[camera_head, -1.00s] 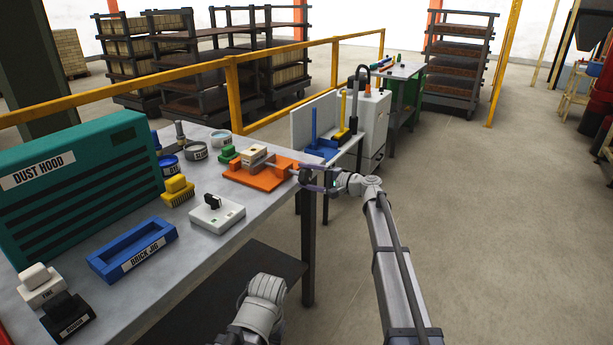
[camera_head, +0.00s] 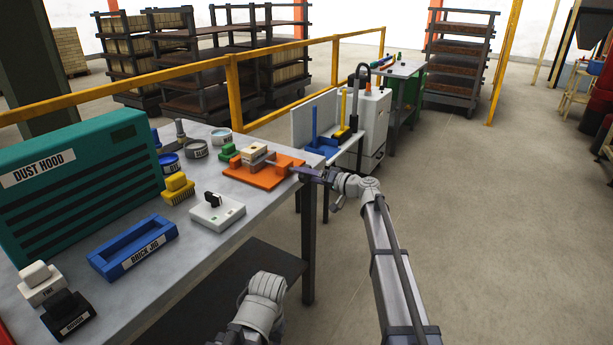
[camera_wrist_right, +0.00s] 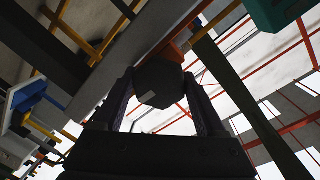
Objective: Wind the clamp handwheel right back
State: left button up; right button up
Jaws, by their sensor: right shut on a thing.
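The orange clamp base (camera_head: 268,182) lies at the far right corner of the bench, with pale blocks (camera_head: 256,153) on it. A thin spindle (camera_head: 284,166) runs from the blocks toward my right gripper. My right gripper (camera_head: 306,173) is shut on the handwheel at the bench's right edge and mostly hides it in the head view. In the right wrist view the handwheel (camera_wrist_right: 160,83) is a dark, many-sided knob between the two fingers. My left gripper is not in view; only a grey part of my own arm shows at the bottom.
On the bench (camera_head: 200,240) are a teal dust hood (camera_head: 80,180), a blue brick jig (camera_head: 132,248), a white switch box (camera_head: 217,213), a yellow brush (camera_head: 178,189) and tins (camera_head: 195,148). A yellow rail (camera_head: 232,85) runs behind. Floor at the right is clear.

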jog(key=shift+s+f+n, duration=0.1)
jog(key=shift+n, duration=0.6)
jog(key=o, duration=1.3)
jog(key=shift+d, duration=0.1)
jog(key=v, duration=0.7)
jog(key=shift+s+d+p, duration=0.2)
jog(key=shift+d+p, duration=0.05)
jog(key=shift+p, duration=0.05)
